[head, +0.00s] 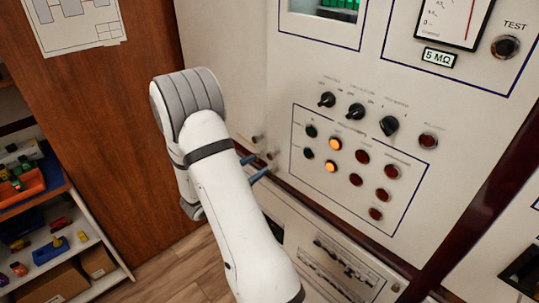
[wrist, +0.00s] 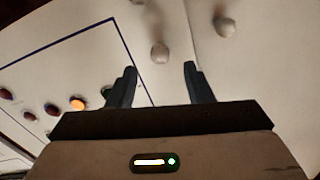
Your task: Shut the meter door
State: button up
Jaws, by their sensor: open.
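A cream cabinet front (head: 238,60) fills the middle of the head view. A meter with a white dial (head: 452,18) is cut off at its upper right. I cannot tell which panel is the meter door, or whether it is ajar. My gripper (head: 254,167) is in front of the cabinet, left of the outlined button panel (head: 365,190), its blue fingers apart and empty. In the wrist view, one pale round knob (wrist: 160,53) appears between and beyond the open fingertips (wrist: 160,68). A second knob (wrist: 225,26) is to the right, across a thin seam. Contact cannot be told.
Black rotary knobs (head: 357,111) and lit amber buttons (head: 334,144) are right of my gripper. A vented lower panel (head: 335,265) is below. A brown wooden panel (head: 130,120) and a shelf with coloured bins (head: 45,215) stand left. Bare wooden floor (head: 165,272) shows between.

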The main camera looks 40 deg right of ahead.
aim_at(269, 157)
jog(key=d, duration=0.2)
jog(key=d+p, duration=0.1)
jog(key=d, duration=0.2)
jog(key=w+d+p, duration=0.1)
jog(key=d, duration=0.1)
jog(key=shift+d, duration=0.2)
grip_shut()
dwell(0.4)
